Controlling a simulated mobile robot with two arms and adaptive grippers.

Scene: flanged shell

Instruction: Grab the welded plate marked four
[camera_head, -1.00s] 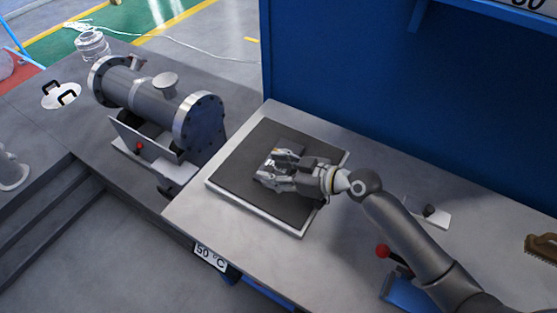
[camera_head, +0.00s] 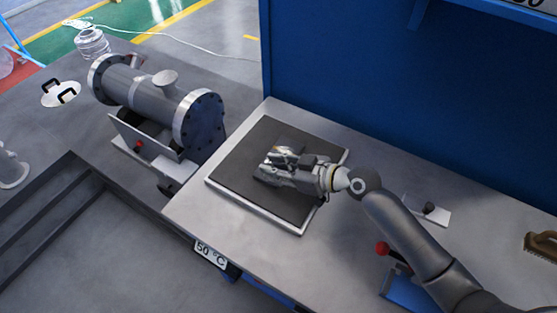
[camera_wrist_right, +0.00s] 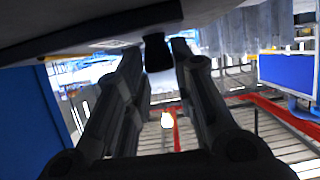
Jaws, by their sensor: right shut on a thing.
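The welded plate (camera_head: 291,142) is a small grey piece at the dark mat, mostly hidden by my right gripper; no number on it can be read. My right gripper (camera_head: 267,165) comes in from the right, low over the mat, and is shut on the plate. In the right wrist view, the two fingers (camera_wrist_right: 158,48) stand on either side of a dark piece, under a broad grey surface across the top. My left gripper is not in view.
The dark mat (camera_head: 234,166) lies on a grey bench (camera_head: 246,241) with a blue wall (camera_head: 350,75) behind. A flanged shell (camera_head: 150,95) stands to the left. A brush (camera_head: 541,246) and a red-knobbed blue tool (camera_head: 405,288) lie at the right.

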